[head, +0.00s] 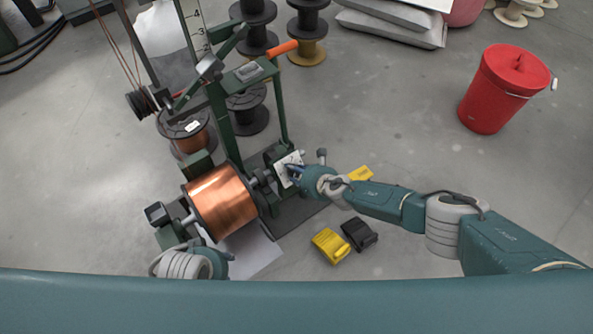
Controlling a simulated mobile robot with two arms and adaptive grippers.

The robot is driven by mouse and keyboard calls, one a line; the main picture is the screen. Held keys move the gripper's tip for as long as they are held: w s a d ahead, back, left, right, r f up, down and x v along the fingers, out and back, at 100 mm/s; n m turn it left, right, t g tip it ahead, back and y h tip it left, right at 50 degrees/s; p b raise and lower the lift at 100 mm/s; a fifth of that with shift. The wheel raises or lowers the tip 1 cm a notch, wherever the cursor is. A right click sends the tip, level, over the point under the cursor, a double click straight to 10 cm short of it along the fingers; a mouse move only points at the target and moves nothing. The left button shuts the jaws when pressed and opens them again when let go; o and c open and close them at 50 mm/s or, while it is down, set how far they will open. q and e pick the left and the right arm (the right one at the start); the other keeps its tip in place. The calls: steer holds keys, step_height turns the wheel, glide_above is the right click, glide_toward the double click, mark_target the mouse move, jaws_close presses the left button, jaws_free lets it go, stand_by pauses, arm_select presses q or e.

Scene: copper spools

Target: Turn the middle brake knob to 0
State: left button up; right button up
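A small white plate (284,162) with dark markings sits on the green winding machine, right of the copper spool (222,201). The knobs on it are too small and too covered to tell apart, and I cannot read the middle brake knob's setting. My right arm comes in from the right, and its gripper (294,172) is at the plate's right edge, covering part of it. I cannot tell whether it touches a knob or how far its fingers are apart. My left arm shows at the lower left, beside the copper spool; its fingers cannot be made out.
A yellow block (330,245) and a black block (360,234) lie on the floor below my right arm. Another yellow piece (360,174) is partly behind the arm. A red bin (503,88) stands at the upper right. The floor between the machine and bin is clear.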

steer(key=shift+w+d+r+n, duration=0.1)
steer(key=shift+w+r+n, duration=0.15)
steer(key=shift+w+n, duration=0.15)
steer(key=o, duration=1.1)
steer(key=shift+o, duration=0.2)
steer(key=shift+s+f, duration=0.1)
steer(key=shift+s, duration=0.1)
steer(key=shift+s+r, duration=0.2)
steer(key=shift+r, duration=0.4)
steer(key=v, duration=1.1)
steer(key=shift+d+f, duration=0.2)
steer(key=shift+f, duration=0.15)
steer(key=shift+s, duration=0.1)
